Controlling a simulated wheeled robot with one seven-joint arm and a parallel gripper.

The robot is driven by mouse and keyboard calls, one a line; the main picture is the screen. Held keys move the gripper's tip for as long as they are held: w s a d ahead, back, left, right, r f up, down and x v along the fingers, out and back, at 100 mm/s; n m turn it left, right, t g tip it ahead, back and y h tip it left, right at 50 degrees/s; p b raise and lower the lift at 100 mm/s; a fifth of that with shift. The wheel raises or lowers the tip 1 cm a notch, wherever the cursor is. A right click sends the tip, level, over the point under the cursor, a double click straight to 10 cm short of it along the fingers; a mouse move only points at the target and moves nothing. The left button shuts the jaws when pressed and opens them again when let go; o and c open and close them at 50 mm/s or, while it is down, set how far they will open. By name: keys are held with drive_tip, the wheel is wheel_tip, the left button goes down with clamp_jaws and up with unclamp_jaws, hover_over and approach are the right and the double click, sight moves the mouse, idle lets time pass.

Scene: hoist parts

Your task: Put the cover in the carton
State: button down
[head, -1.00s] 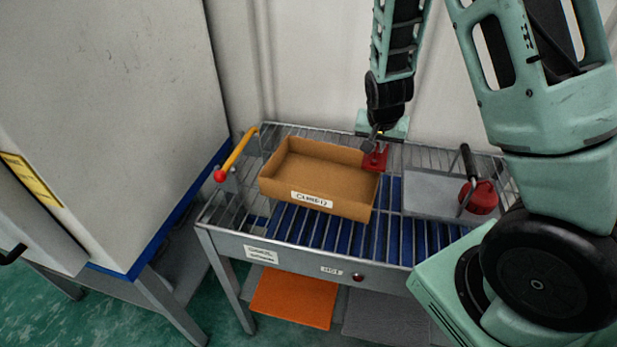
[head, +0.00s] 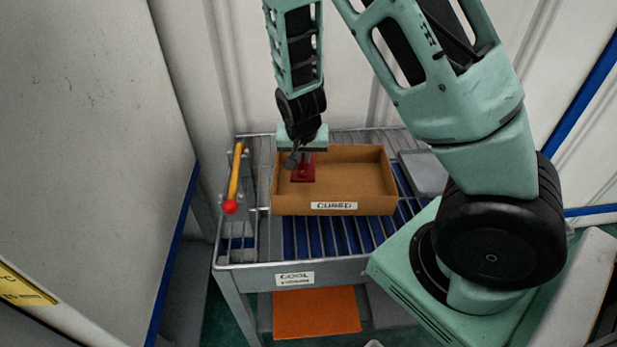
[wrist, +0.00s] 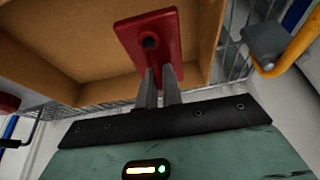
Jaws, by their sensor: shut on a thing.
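The cover, a small flat red plate with a stub (head: 303,173), hangs under my gripper (head: 304,157) over the left part of the open carton (head: 376,204). The carton is a shallow brown box with a "CURED" label on its front. In the wrist view, my two fingers (wrist: 159,82) are shut on the stub of the cover (wrist: 146,38), and the carton (wrist: 55,55) lies beyond it. I cannot tell how far the cover is above the carton floor.
The carton stands on a wire rack table (head: 258,256). A yellow lever with a red knob (head: 230,206) stands just left of the carton. A grey tray (head: 425,172) is at the right, partly hidden by my arm. A large grey cabinet (head: 90,120) stands at the left.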

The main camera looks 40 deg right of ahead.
drive_tip(key=shift+f, duration=3.05)
drive_tip(key=shift+f, duration=0.2)
drive_tip(key=c, duration=1.6)
unclamp_jaws()
drive_tip(key=shift+o, duration=0.2)
drive_tip(key=shift+r, duration=0.15)
